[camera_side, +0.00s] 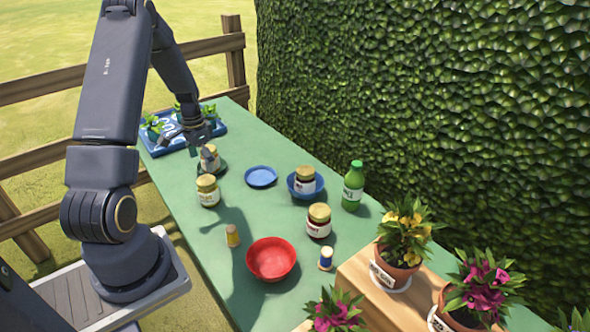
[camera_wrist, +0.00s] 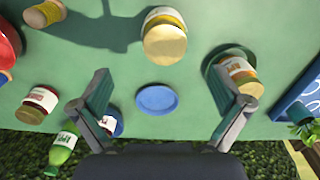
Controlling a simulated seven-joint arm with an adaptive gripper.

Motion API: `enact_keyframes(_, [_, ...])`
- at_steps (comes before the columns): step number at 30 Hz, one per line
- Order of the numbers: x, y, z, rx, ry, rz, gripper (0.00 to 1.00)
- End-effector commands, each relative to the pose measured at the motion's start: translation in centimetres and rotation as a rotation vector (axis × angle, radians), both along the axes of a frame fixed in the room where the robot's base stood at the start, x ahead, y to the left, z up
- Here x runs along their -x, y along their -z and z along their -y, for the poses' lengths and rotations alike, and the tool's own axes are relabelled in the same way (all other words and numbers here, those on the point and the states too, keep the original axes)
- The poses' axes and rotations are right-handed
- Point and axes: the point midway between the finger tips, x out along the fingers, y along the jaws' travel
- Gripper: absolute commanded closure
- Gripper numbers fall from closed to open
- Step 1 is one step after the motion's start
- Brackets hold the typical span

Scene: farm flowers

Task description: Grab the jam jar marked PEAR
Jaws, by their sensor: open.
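Several jam jars stand on the green table, and I cannot read which label says PEAR. One pale-lidded jar (camera_side: 207,190) stands on the bare table; it also shows in the wrist view (camera_wrist: 165,36). Another jar (camera_side: 210,160) stands on a dark green saucer, at the right in the wrist view (camera_wrist: 240,75). A third jar (camera_side: 305,177) sits in a blue bowl, and a dark red one (camera_side: 319,221) stands nearer the red bowl. My gripper (camera_wrist: 158,78) is open and empty above the table, close to the saucer jar in the side view, partly covering it.
A flat blue plate (camera_side: 261,176) lies mid-table, between my fingers in the wrist view. A green bottle (camera_side: 353,186) stands at the hedge side. A red bowl (camera_side: 271,259), two small spools, a blue tray (camera_side: 213,126) with plants and flower pots on a wooden crate (camera_side: 353,286) surround the jars.

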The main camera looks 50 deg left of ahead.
Motion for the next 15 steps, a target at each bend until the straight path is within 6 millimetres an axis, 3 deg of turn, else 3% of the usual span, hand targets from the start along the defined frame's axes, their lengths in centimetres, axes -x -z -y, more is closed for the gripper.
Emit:
enact_keyframes(1, [0.1,1.4,0.1,0.004,0.0,-0.004,0.0])
enact_keyframes(6, [0.0,4.7,0.0,0.002,0.0,-0.001,0.0])
enact_keyframes(15, [0.0,7.4,-0.2,0.001,0.0,-0.001,0.0])
